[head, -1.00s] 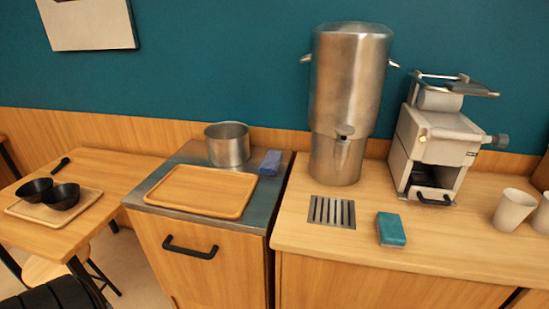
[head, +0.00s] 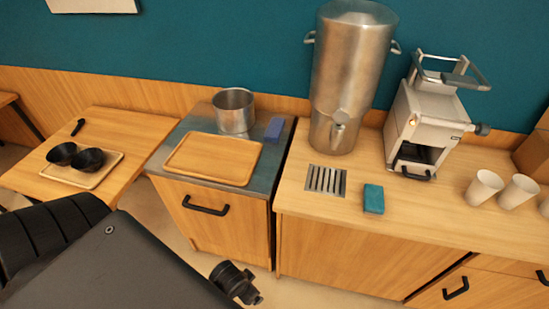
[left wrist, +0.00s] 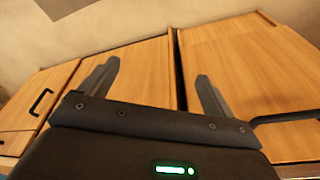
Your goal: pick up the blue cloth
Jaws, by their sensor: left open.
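A small blue folded piece (head: 273,129), which looks like a cloth, lies on the grey counter top beside the metal pot. A teal block-like piece (head: 373,198) lies on the wooden counter right of the drain grate; I cannot tell whether it is cloth or sponge. My left arm reaches in at the lower left of the head view, below and in front of the counters, apart from both pieces. In the left wrist view, my left gripper (left wrist: 155,86) is open and empty, its fingers spread before wooden cabinet fronts. No blue piece shows there. My right gripper is not in view.
A wooden tray (head: 214,159) and a metal pot (head: 234,111) stand on the grey counter. A tall metal dispenser (head: 347,85), a grey machine (head: 428,125) and paper cups (head: 483,188) stand on the right counter. Black bowls (head: 88,160) sit left. The right counter's front is mostly clear.

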